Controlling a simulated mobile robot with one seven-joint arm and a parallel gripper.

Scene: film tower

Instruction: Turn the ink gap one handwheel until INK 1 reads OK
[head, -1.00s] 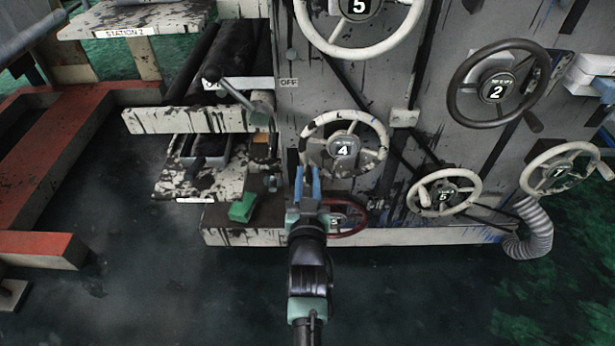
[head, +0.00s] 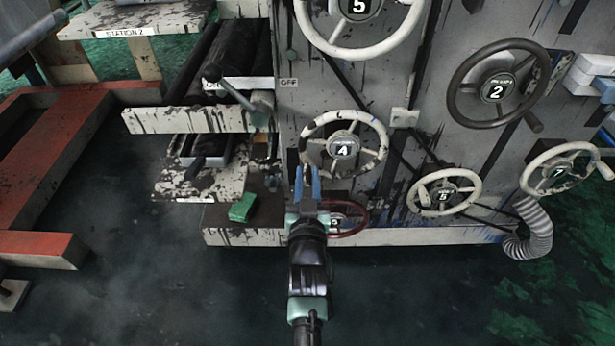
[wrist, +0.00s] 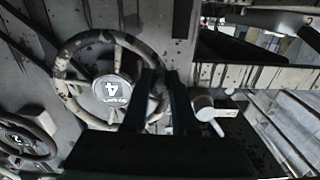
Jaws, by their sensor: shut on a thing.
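A white, paint-chipped handwheel marked 4 (head: 343,147) is mounted on the grey machine panel. Its small label text is too blurred to read. It also shows upside down in the wrist view (wrist: 112,90). My gripper (head: 307,178) is at the lower left of this wheel, its blue fingers pointing up at the rim. In the wrist view the fingers (wrist: 165,88) straddle the rim's right side, and they are shut on it. The fingers hide part of the rim. No readable INK 1 display is in view.
Other handwheels surround it: a dark one marked 2 (head: 497,88), white ones at top (head: 415,25), lower right (head: 443,208) and far right (head: 575,146), and a red one (head: 361,224) low beside my gripper. A green block (head: 243,208) lies on the ledge left.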

